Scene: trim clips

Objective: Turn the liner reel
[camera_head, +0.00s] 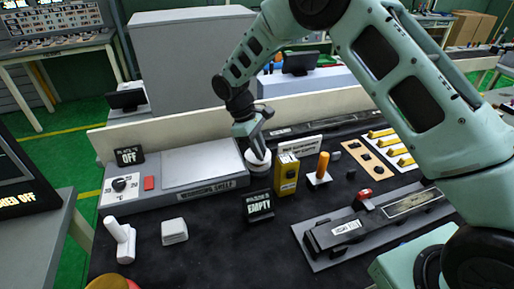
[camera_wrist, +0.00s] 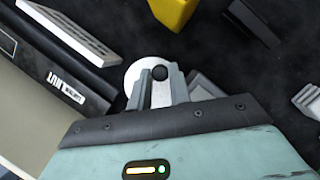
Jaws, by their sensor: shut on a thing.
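The liner reel (camera_head: 257,164) is a white round disc behind the yellow box on the dark bench. In the wrist view its white face (camera_wrist: 134,76) shows partly behind my fingers. My gripper (camera_head: 257,147) reaches down onto the reel from above. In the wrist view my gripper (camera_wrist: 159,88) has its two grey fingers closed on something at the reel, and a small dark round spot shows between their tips. The fingers hide the exact part they hold and much of the reel.
A yellow box (camera_head: 286,174) stands close in front of the reel. The grey heating plate (camera_head: 200,164) is to the left, with an "EMPTY" sign (camera_head: 259,206) in front. An orange-handled tool (camera_head: 322,166) stands to the right. A dark clamp fixture (camera_head: 340,230) lies at the front right.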

